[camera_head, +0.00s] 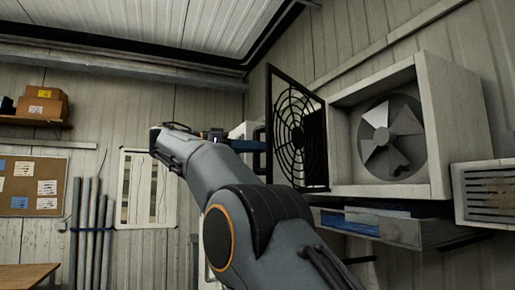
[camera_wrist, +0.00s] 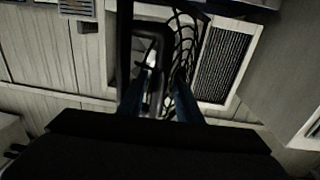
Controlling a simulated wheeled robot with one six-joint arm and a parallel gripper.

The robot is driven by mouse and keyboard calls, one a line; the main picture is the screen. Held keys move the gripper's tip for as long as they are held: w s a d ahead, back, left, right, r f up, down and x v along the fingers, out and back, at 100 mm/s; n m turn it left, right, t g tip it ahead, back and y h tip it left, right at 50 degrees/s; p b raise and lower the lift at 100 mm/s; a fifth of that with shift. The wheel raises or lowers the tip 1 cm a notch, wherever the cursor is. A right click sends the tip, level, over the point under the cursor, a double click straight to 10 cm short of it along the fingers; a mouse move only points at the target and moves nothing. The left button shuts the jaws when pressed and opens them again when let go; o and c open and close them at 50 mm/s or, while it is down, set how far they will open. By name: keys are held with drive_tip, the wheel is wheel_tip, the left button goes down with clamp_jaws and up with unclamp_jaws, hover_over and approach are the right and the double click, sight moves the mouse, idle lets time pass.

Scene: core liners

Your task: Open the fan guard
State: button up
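The fan guard (camera_head: 295,130), a black frame with a round wire grille, stands swung out from the white fan housing (camera_head: 437,125). The grey fan (camera_head: 392,138) is uncovered behind it. A dark loop-shaped handle (camera_head: 259,137) shows on the guard's outer side. My gripper (camera_head: 250,145) is at this handle, partly hidden by my arm. In the wrist view the blue fingers of my gripper (camera_wrist: 158,103) stand apart, with the dark handle loop between and ahead of them. Whether they touch it is unclear. The guard's curved wires (camera_wrist: 184,50) show beside the right finger.
A shelf (camera_head: 385,227) with a blue item sits under the housing, and a vented box (camera_head: 487,190) is at the right. Pipes (camera_head: 90,235), a cork board (camera_head: 32,186) and boxes (camera_head: 43,103) are along the far wall. The space left of the guard looks free.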

drive_tip(key=shift+s+a, duration=0.1)
drive_tip(key=shift+a, duration=0.1)
drive_tip(key=shift+p+v, duration=2.55)
drive_tip(key=shift+v, duration=1.25)
